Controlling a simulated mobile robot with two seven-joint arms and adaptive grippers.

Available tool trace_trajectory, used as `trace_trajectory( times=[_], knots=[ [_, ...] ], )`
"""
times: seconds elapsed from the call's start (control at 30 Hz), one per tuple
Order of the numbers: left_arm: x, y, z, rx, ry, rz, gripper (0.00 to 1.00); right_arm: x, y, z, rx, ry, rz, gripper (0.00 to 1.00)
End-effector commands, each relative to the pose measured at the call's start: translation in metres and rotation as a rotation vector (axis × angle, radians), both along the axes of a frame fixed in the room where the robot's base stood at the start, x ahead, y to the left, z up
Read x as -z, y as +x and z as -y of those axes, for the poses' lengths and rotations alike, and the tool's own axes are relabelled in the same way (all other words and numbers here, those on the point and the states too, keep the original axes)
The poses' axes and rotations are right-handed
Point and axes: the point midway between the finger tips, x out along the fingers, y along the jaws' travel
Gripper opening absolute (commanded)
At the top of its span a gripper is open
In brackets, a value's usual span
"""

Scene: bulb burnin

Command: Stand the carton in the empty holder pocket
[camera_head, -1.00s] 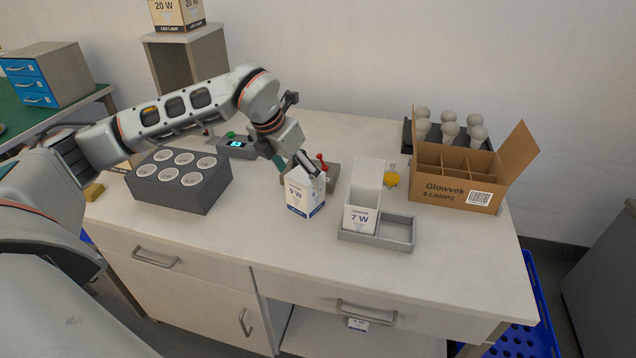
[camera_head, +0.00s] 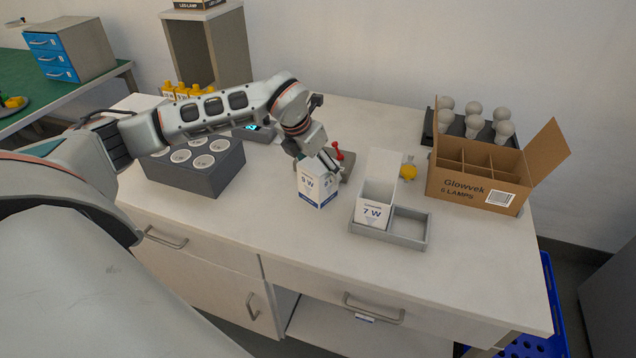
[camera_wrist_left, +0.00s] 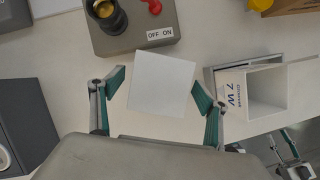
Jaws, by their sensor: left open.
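The white and blue 9 W carton (camera_head: 317,190) stands upright on the desk, left of the holder. In the left wrist view its plain white top (camera_wrist_left: 163,84) lies between my left gripper's fingers (camera_wrist_left: 160,95), with gaps on both sides. My left gripper (camera_head: 324,163) is open at the carton's top in the head view. The grey holder (camera_head: 405,240) has two pockets. A 7 W carton (camera_head: 373,212) with a raised flap fills the left pocket; the right pocket is empty. What looks like my right gripper (camera_wrist_left: 288,148) shows small at the left wrist view's lower right.
A tester with a red lever (camera_head: 338,151) stands just behind the carton. A grey block with round sockets (camera_head: 205,178) is at left. An open Glowvek box (camera_head: 470,188) and a bulb rack (camera_head: 457,128) are at right. Desk in front of carton and holder is clear.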

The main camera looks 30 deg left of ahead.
Motion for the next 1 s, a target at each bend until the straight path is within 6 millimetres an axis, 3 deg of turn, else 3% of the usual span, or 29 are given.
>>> trace_trajectory(
  times=[0.27, 0.4, 0.77, 1.0],
  knots=[
    [0.003, 0.001, 0.0, 0.0, 0.0, 0.0, 0.75, -0.002, 0.001, 0.0, 0.0, 0.001, 0.004, 0.4],
    [0.003, 0.001, 0.0, 0.0, 0.0, 0.0, 0.39, 0.0, 0.001, 0.0, 0.001, 0.0, 0.001, 0.4],
    [0.002, 0.001, 0.0, 0.0, 0.0, 0.0, 0.35, 0.004, -0.002, 0.001, 0.001, -0.002, -0.007, 0.4],
    [-0.015, 0.002, 0.0, 0.0, 0.0, 0.003, 0.35, 0.003, -0.002, 0.001, 0.001, -0.002, -0.007, 0.4]
  ],
)
